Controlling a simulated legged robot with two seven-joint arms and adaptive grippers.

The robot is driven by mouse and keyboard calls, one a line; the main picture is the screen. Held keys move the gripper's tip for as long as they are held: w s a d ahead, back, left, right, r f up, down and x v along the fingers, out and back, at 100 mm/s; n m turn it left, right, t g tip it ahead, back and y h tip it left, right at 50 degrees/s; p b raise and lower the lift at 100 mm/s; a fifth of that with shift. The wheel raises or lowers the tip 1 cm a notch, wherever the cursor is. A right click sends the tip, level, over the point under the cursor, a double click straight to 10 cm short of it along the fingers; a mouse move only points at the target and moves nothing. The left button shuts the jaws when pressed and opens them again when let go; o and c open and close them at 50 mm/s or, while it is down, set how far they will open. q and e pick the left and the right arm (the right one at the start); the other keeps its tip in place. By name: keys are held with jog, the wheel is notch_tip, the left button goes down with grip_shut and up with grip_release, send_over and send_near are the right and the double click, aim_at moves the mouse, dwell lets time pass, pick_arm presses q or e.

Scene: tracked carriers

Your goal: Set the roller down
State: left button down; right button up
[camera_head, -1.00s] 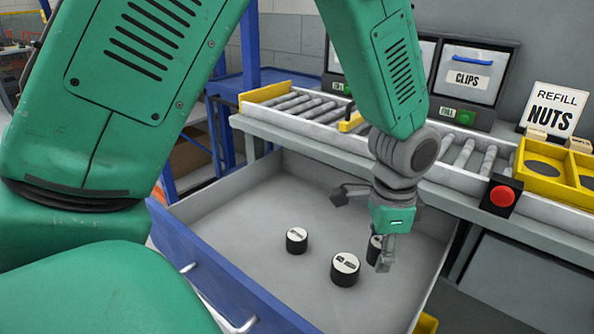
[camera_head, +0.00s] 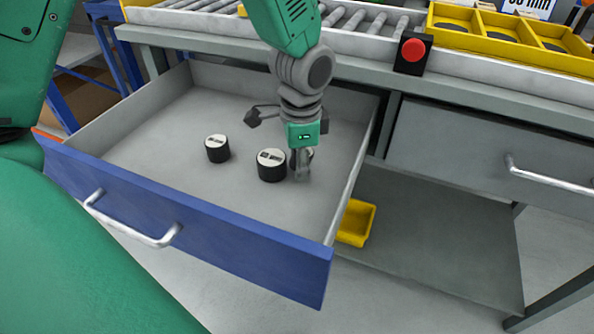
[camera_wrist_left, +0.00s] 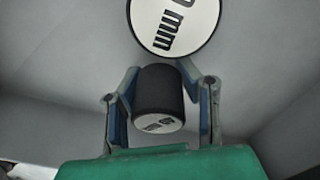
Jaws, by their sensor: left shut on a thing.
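My left gripper (camera_head: 301,166) points down inside the open drawer and is shut on a roller. In the head view a finger mostly hides this roller (camera_head: 309,154). In the left wrist view the held roller (camera_wrist_left: 158,92) is a black cylinder with a pale, marked end, between the two fingers. I cannot tell whether it touches the drawer floor. A second black roller with a white top (camera_head: 271,165) stands just left of the gripper. A third (camera_head: 217,148) stands further left. A large white roller top shows in the wrist view (camera_wrist_left: 174,24). My right gripper is not in view.
The open drawer has a blue front (camera_head: 190,215) with a metal handle. Its floor is clear at the left and front. Above are a roller conveyor, a red button (camera_head: 413,50) and yellow bins (camera_head: 490,38). A yellow bin (camera_head: 356,222) sits on a lower shelf.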

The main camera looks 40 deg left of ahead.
pick_arm(q)
jog(key=shift+d+f, duration=0.45)
jog(key=shift+f, duration=0.3)
jog(key=shift+w+d+r, duration=0.1)
jog(key=shift+w+d, duration=0.05)
jog(key=shift+d, duration=0.05)
jog(key=shift+r, duration=0.1)
jog(key=shift+a, duration=0.35)
jog(key=shift+a+f, duration=0.45)
jog(key=shift+a, duration=0.2)
jog(key=shift+f, duration=0.15)
jog(key=shift+s+d+f, duration=0.1)
jog(key=shift+s+d, duration=0.25)
jog(key=shift+d, duration=0.25)
jog(key=c, duration=1)
grip_release()
jog(key=shift+c, duration=0.2)
jog(key=shift+w+a+f, duration=0.1)
jog(key=shift+w+f, duration=0.1)
jog(key=shift+a, duration=0.1)
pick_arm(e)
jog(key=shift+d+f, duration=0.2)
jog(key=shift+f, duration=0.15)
pick_arm(q)
jog(key=shift+r, duration=0.3)
